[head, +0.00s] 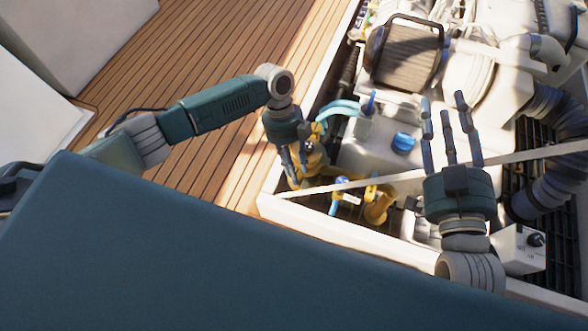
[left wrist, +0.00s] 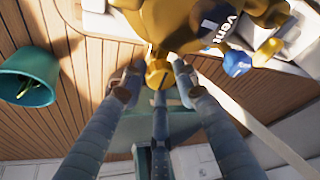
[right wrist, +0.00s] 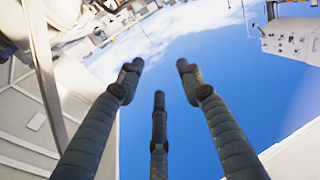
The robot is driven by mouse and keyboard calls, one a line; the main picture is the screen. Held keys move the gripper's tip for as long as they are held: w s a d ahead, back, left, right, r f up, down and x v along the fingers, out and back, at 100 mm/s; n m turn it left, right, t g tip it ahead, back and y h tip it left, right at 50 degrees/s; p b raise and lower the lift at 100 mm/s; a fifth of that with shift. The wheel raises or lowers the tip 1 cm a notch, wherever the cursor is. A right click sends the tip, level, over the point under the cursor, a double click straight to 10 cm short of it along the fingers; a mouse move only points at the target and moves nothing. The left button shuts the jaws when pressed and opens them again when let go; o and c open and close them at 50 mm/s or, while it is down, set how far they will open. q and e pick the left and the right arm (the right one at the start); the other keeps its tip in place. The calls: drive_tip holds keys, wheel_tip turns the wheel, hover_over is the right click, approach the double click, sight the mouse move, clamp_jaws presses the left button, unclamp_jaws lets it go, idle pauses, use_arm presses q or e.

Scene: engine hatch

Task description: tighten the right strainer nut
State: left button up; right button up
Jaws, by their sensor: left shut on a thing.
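The brass strainer (head: 314,158) stands in the near left corner of the engine hatch; it also shows at the top of the left wrist view (left wrist: 185,22). My left gripper (head: 293,182) reaches down beside it. In the left wrist view a small brass nut (left wrist: 158,74) on the strainer sits between my left fingertips, and the gripper is shut on it. I cannot tell from the head view which nut this is. My right gripper (head: 447,105) is open and empty above the engine; the right wrist view shows its fingers spread with nothing between them.
A white hatch frame (head: 355,232) borders the opening, and a pale bar (head: 530,154) crosses it. A white engine with a blue cap (head: 403,142) fills the hatch. A yellow fitting (head: 378,207) is near the frame. A teal bucket (left wrist: 28,82) stands on the wooden deck.

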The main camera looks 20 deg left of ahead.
use_arm(q)
drive_tip(key=shift+w+d+r+m, duration=0.1)
drive_tip(key=shift+d+r+m, duration=0.2)
drive_tip(key=shift+d+m, duration=0.15)
use_arm(e)
drive_tip(key=shift+a+r+t, duration=0.1)
drive_tip(key=shift+r+t, duration=0.4)
drive_tip(key=shift+r, duration=0.6)
use_arm(q)
drive_tip(key=o, duration=1.1)
use_arm(e)
drive_tip(key=shift+s, duration=0.1)
use_arm(q)
drive_tip(key=shift+a+f, duration=0.1)
drive_tip(key=v, duration=1.2)
